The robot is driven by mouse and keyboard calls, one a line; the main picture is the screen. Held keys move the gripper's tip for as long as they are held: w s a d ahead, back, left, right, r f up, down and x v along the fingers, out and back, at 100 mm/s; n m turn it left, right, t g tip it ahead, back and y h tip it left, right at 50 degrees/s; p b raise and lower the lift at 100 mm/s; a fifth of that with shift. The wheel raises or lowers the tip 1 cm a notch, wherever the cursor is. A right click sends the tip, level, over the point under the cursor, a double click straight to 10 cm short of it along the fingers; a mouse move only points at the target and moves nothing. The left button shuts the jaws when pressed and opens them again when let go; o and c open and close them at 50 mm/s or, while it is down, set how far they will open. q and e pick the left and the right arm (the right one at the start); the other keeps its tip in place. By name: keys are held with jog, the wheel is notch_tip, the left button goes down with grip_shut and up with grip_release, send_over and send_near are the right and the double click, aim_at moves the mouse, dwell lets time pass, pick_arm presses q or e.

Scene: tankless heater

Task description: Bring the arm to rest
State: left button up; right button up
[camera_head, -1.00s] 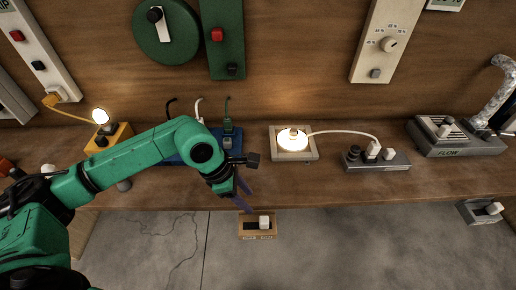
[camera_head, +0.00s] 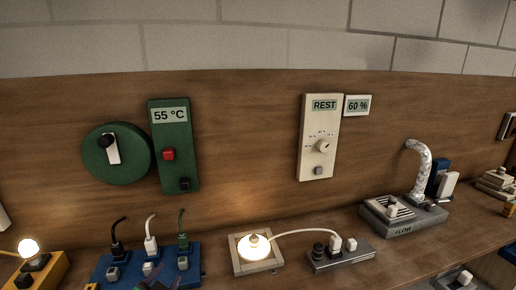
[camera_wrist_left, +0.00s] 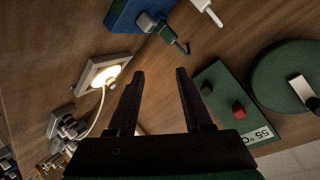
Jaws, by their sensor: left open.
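My left gripper shows in the left wrist view (camera_wrist_left: 160,88) with its two dark fingers spread apart and nothing between them. In the head view only a small dark part of it shows at the bottom edge, in front of the blue block (camera_head: 103,268). Most of my left arm is out of the head view. My right gripper is in neither view.
A green panel (camera_head: 172,133) reading 55 °C and a green disc with a white lever (camera_head: 131,165) are on the wooden wall. A cream panel (camera_head: 311,155) reads REST, beside a 60 % display (camera_head: 357,105). A lit lamp (camera_head: 254,246) stands on the bench.

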pick_arm(q)
jog(key=s+f+n+g, duration=0.1)
jog(key=s+f, duration=0.1)
jog(key=s+a+f+n+g, duration=0.1)
jog(key=s+f+g, duration=0.1)
jog(key=f, duration=0.1)
jog(key=s+f+n+g, duration=0.1)
jog(key=s+f, duration=0.1)
jog(key=f, duration=0.1)
jog(key=shift+s+a+f, duration=0.25)
jog(key=shift+s+a, duration=0.05)
jog(key=shift+a, duration=0.05)
jog(key=s+f+n+g+h, duration=0.1)
jog(key=s+f+n+g, duration=0.1)
jog(key=s+f+g, duration=0.6)
jog(key=s+f+t, duration=0.1)
jog(key=s+f, duration=0.2)
jog(key=f, duration=0.9)
jog(key=s+f, duration=0.2)
jog(key=f, duration=0.9)
jog(key=s+a+f+g, duration=0.1)
jog(key=s+a+f, duration=0.1)
jog(key=s+f, duration=1.1)
jog(key=s, duration=0.3)
jog(key=shift+a, duration=0.3)
